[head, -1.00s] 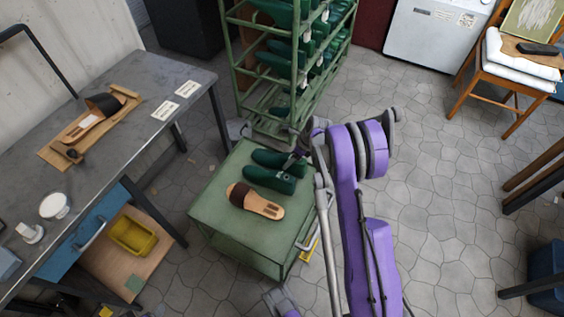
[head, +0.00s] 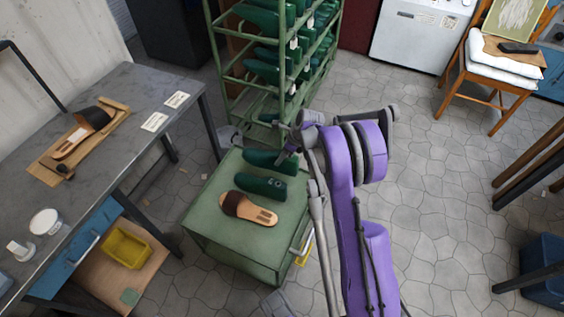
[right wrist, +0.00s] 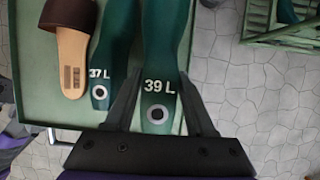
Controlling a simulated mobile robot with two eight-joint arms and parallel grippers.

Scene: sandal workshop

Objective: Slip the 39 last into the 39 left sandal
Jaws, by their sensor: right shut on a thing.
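My right gripper (head: 289,149) is shut on the green 39 L last (right wrist: 158,75), its fingers on either side near the marked end. The same last shows in the head view (head: 268,160) over the far part of the green cabinet top. It looks larger than the 37 L last (right wrist: 103,70) beside it, so it seems raised; any gap below is hidden. A brown-strapped sandal (head: 248,208) lies on the cabinet beyond the 37 L last; its size is not readable. Another dark-strapped sandal (head: 84,133) sits on a wooden board on the workbench. My left gripper is not in view.
The green cabinet (head: 215,228) has bare top around the sandal. A green rack (head: 283,75) of lasts stands behind it. The grey workbench (head: 100,185) is at left, with two white cards and a white bowl (head: 44,222). A chair stands at the far right.

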